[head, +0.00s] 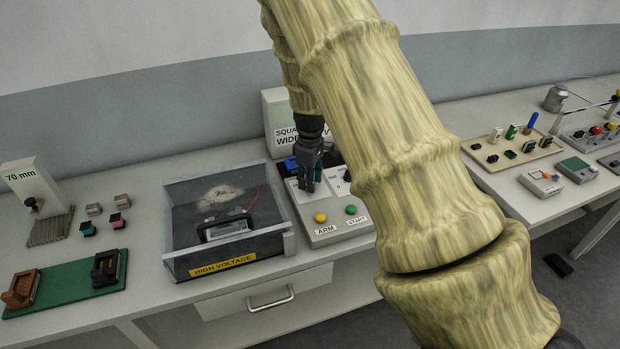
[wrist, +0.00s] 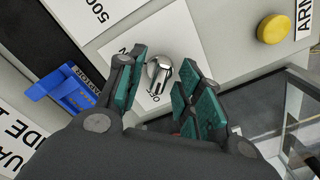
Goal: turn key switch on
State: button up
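The key switch (wrist: 160,72) is a round silver knob on a white label plate with "OFF" printed beside it, seen in the wrist view. My gripper (wrist: 160,90) is open, with its teal-padded fingers on either side of the knob; I cannot tell whether they touch it. In the head view my gripper (head: 308,185) points down over the grey control panel (head: 325,237), and it hides the switch there. The panel also carries a yellow ARM button (head: 320,217) and a green START button (head: 351,209).
A clear-walled box labelled HIGH VOLTAGE (head: 222,265) stands just left of the panel. A blue part (wrist: 78,92) lies close beside my gripper. A sign block (head: 277,108) stands behind. A green board (head: 65,287) with two black and brown parts lies at the far left.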

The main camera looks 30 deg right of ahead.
grip_shut()
